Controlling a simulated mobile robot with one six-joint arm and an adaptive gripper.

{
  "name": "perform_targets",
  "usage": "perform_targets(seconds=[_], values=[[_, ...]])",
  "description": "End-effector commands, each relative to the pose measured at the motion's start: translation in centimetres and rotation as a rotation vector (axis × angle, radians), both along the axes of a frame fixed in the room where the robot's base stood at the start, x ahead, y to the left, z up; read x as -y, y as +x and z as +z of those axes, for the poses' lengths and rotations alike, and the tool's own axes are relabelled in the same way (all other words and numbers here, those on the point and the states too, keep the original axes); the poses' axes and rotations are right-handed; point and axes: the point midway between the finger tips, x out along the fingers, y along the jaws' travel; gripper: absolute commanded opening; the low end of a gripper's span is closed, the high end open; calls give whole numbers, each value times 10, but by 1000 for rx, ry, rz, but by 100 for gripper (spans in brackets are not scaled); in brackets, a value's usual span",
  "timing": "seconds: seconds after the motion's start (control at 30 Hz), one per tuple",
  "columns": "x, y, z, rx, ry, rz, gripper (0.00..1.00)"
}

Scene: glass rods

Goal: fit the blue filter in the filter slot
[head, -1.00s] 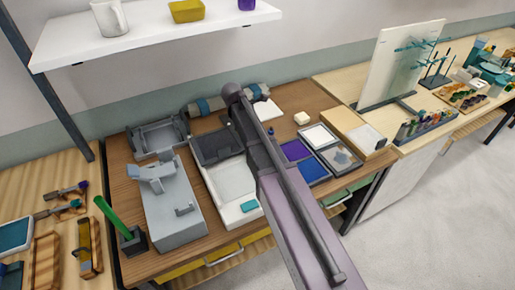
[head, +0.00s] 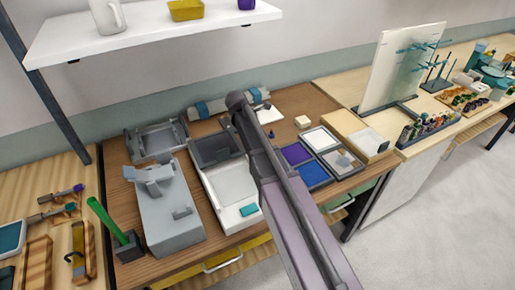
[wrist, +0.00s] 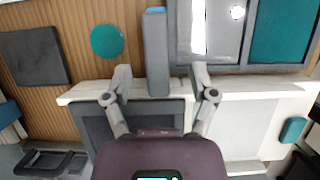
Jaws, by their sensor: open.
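The blue filter (head: 312,173) appears to be the flat blue square in the grey framed tray on the right half of the bench in the head view. A purple square (head: 296,153) lies behind it in the same tray. My gripper (wrist: 160,78) is open in the wrist view. A grey bar with a small blue end (wrist: 156,50) shows between and beyond its fingers; I cannot tell how far below them it lies, and no grip on it shows. In the head view my arm hides the gripper. I cannot make out the filter slot for certain.
A white instrument with a dark recess (head: 232,185) lies left of my arm; its edge crosses below the gripper in the wrist view (wrist: 85,92). A grey device (head: 168,215) and green rod (head: 105,217) stand further left. A teal disc (wrist: 107,41) lies near the bar.

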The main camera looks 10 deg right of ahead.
Motion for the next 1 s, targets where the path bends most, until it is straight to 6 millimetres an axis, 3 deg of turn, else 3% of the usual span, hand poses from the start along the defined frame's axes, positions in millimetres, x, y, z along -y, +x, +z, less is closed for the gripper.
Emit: perform_targets(seconds=[0.63, 1.0], values=[[13, 7, -42, 0, 0, -1, 74], [17, 8, -48, 0, 0, 0, 74]])
